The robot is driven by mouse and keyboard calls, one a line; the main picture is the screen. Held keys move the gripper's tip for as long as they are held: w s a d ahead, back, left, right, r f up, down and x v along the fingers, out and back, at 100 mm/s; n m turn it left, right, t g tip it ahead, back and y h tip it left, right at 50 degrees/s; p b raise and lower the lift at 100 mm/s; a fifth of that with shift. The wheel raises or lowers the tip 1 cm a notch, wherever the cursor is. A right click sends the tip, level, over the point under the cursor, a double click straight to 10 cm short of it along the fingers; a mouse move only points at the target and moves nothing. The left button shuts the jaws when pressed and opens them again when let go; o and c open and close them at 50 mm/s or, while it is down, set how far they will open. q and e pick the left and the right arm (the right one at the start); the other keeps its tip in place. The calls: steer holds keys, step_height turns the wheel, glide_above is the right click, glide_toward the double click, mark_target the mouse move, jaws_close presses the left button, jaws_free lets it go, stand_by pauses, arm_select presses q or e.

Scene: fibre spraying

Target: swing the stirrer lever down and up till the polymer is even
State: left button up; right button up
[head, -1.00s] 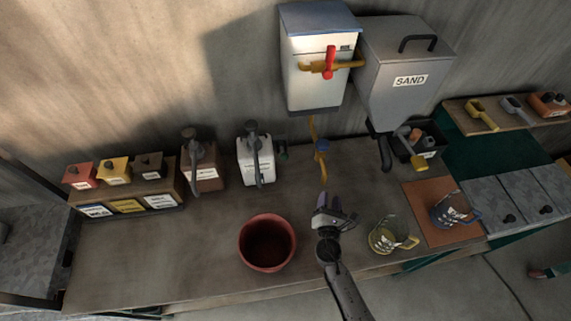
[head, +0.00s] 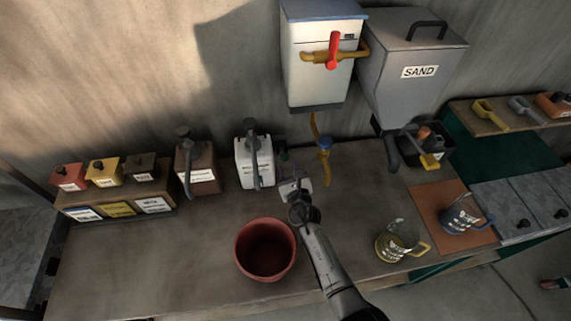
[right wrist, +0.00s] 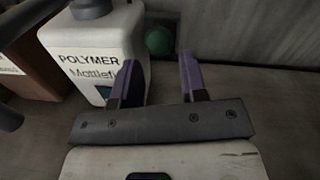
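The white jug labelled POLYMER (head: 254,162), with a dark grey pump on top, stands upright at the back of the bench; it also shows in the right wrist view (right wrist: 95,45). A green ball-shaped knob (right wrist: 158,42) on a dark backing sits just right of the jug, likely the stirrer lever's end; the rest of the lever is hidden or too small to tell. My right gripper (head: 292,184) is just in front and right of the jug. In the right wrist view its purple fingers (right wrist: 160,80) are apart and empty, with the knob beyond the gap. My left gripper is out of view.
A red bucket (head: 265,250) stands in front of the jug. A brown container (head: 197,165) is left of it. A glass jug (head: 398,240) stands at the front right. The left bench front is clear.

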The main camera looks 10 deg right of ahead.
mark_target(286, 159)
steer(key=w, duration=0.1)
steer(key=w+b, duration=0.2)
steer(key=shift+w+a+f, duration=0.15)
steer(key=shift+w+a, duration=0.15)
steer(key=shift+w, duration=0.1)
steer(key=shift+w+b, duration=0.3)
steer(key=shift+b, duration=0.05)
steer(key=c, duration=0.6)
jaws_close()
